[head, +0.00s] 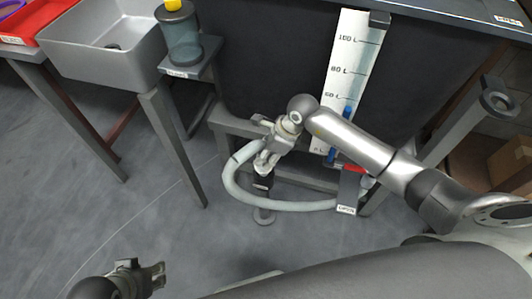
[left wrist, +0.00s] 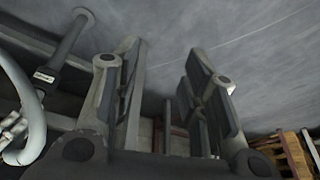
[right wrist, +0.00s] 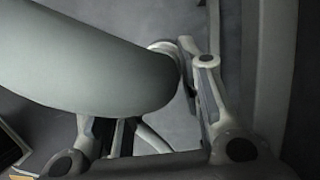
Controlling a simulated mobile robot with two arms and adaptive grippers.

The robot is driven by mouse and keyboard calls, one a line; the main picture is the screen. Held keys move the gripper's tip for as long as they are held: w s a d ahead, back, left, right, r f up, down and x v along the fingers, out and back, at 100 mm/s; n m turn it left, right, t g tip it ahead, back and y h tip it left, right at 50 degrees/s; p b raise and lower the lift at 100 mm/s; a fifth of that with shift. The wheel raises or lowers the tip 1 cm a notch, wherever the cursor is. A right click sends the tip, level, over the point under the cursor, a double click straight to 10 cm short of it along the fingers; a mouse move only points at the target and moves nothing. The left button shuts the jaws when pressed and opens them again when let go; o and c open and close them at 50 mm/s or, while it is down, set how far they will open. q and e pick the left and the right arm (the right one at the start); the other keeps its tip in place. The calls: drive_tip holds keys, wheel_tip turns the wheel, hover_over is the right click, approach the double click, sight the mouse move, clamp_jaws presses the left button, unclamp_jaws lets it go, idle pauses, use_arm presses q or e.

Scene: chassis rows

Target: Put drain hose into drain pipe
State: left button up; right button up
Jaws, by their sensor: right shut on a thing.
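The pale grey drain hose (head: 285,203) curves from the tank's right side, low around the front, and up to my right gripper (head: 265,164). My right gripper is shut on the hose near its end, and the hose fills much of the right wrist view (right wrist: 95,65). The dark drain pipe (head: 263,190) stands from a round floor plate, just below the right gripper. The gripper partly covers its top, so I cannot tell whether the hose end touches it. The labelled pipe also shows in the left wrist view (left wrist: 63,50). My left gripper (head: 160,279) is open and empty, low at the left.
The dark tank (head: 265,60) with a white level scale (head: 347,75) stands behind the right arm. A grey sink (head: 105,50) and a small stand with a clear jar (head: 180,38) are at the left. Cardboard boxes (head: 510,160) lie at the right. The left floor is clear.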

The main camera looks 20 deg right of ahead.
drive_tip(key=shift+f+b, duration=0.4)
drive_tip(key=shift+f, duration=0.15)
drive_tip(key=shift+f+b, duration=0.3)
drive_tip(key=shift+f, duration=0.4)
use_arm(q)
drive_tip(key=w+d+t, duration=0.2)
drive_tip(key=w+t, duration=0.1)
drive_tip(key=w, duration=0.2)
drive_tip(key=shift+w+h+b, duration=0.35)
drive_tip(key=shift+h+b, duration=0.05)
use_arm(e)
drive_tip(key=shift+f, duration=0.2)
drive_tip(key=shift+f+b, duration=0.3)
drive_tip(key=shift+f, duration=0.1)
use_arm(q)
drive_tip(key=w, duration=0.1)
drive_tip(key=w+r+t, duration=0.1)
drive_tip(key=w, duration=0.1)
drive_tip(key=shift+d+r+t, duration=0.3)
drive_tip(key=shift+d, duration=0.1)
use_arm(e)
drive_tip(key=o, duration=1.2)
use_arm(q)
drive_tip(key=shift+r, duration=0.1)
use_arm(e)
drive_tip(key=shift+o, duration=0.2)
drive_tip(key=v, duration=1.2)
